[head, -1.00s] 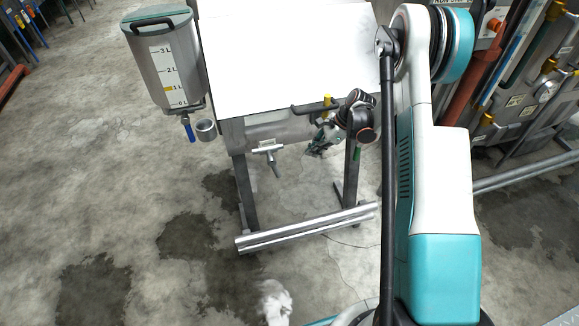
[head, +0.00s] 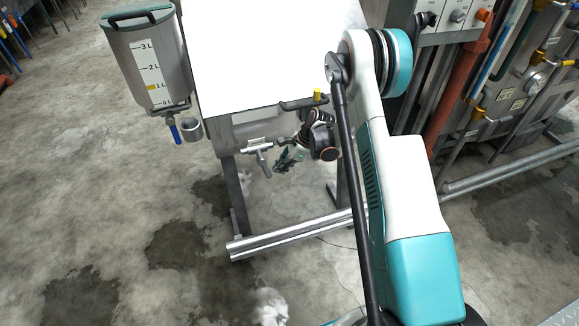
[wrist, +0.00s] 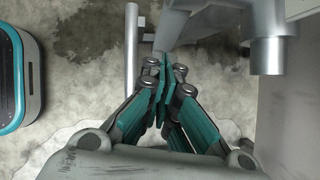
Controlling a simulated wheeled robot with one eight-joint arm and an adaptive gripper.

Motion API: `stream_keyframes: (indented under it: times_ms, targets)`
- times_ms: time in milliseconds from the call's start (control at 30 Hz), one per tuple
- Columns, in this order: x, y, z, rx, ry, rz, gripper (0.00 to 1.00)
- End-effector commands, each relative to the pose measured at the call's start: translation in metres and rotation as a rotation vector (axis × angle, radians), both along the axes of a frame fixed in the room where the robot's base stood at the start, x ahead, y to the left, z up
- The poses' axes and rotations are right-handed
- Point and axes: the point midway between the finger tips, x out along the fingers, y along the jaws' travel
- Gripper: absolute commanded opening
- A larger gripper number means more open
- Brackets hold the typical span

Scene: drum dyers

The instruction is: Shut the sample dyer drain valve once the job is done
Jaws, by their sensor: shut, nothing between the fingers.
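The sample dyer (head: 235,138) stands on a metal frame under a broad white top. A small metal valve (head: 258,148), which looks like its drain valve, is below its front, with a grey lever (head: 265,168) slanting down. My gripper (head: 284,160) is just right of this valve, its teal fingers shut and empty. In the wrist view the closed fingertips (wrist: 165,82) are just below a grey tapered lever (wrist: 172,30), apparently the valve's. Whether they touch cannot be told. A grey pipe end (wrist: 270,55) is to their right.
A tank (head: 150,65) with a litre scale and a blue-handled tap (head: 175,132) hangs at the dyer's left. A metal foot bar (head: 290,235) crosses the frame low down. Pipes and a control panel (head: 455,18) stand at right. The floor in front is open, with damp patches.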

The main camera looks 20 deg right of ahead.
Motion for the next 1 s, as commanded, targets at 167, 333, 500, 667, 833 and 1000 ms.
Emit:
stream_keyframes:
  times_ms: [167,333,500,667,833,1000]
  targets:
    - [0.001,0.004,-0.001,0.0,0.0,-0.001,0.0]
    - [0.001,0.004,0.0,0.0,0.0,-0.001,0.0]
    - [0.001,0.008,-0.005,0.0,0.001,0.001,0.0]
    - [0.001,0.02,-0.017,0.0,0.0,0.002,0.0]
    - [0.001,0.02,-0.017,0.0,0.001,0.001,0.0]
    - [0.001,0.019,-0.017,0.0,0.001,0.001,0.0]
